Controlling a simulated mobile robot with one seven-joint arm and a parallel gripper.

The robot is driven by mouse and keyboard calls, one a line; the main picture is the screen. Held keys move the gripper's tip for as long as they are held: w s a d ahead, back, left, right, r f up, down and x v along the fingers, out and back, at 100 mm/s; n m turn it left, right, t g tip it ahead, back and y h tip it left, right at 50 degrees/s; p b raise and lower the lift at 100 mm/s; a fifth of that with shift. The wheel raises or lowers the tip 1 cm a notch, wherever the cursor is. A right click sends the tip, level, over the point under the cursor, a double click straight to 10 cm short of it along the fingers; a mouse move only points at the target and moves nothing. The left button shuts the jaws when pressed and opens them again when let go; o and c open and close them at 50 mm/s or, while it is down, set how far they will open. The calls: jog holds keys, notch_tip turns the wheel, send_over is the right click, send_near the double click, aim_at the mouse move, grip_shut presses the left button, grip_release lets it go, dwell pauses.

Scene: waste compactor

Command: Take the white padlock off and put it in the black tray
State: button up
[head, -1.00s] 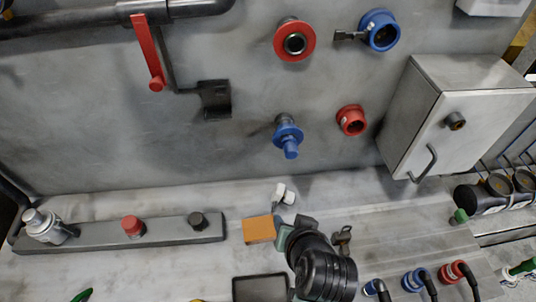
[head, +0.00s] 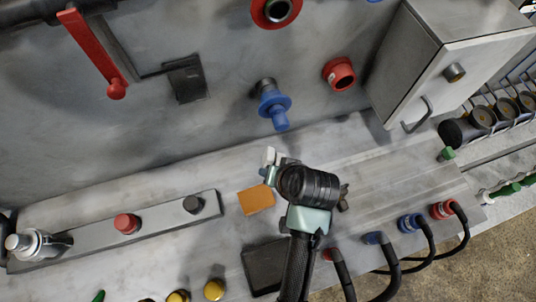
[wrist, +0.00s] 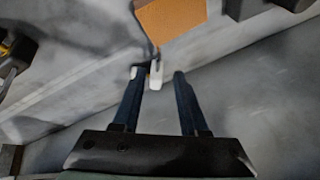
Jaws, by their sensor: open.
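The white padlock (head: 270,155) stands near the foot of the grey wall, just behind the orange plate, partly hidden by my wrist. In the wrist view the white padlock (wrist: 156,80) shows between the tips of my gripper (wrist: 156,74), with a dark part at its upper end. The two dark fingers are apart, one on each side of it, with a gap visible on the right. I cannot tell whether the left finger touches it. The black tray (head: 262,266) lies flat on the bench below my wrist, empty where visible, its right side hidden by my arm.
An orange plate (head: 257,199) lies on the bench beside my wrist. A blue valve (head: 274,105) sticks out of the wall above. A grey cabinet (head: 440,60) stands at the right. A bar with a red button (head: 127,223) runs along the left. Black hoses (head: 430,245) lie at lower right.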

aim_at(268, 158)
jog(key=shift+p+x, duration=0.3)
jog(key=shift+x, duration=2.45)
jog(key=shift+d, duration=0.15)
grip_shut()
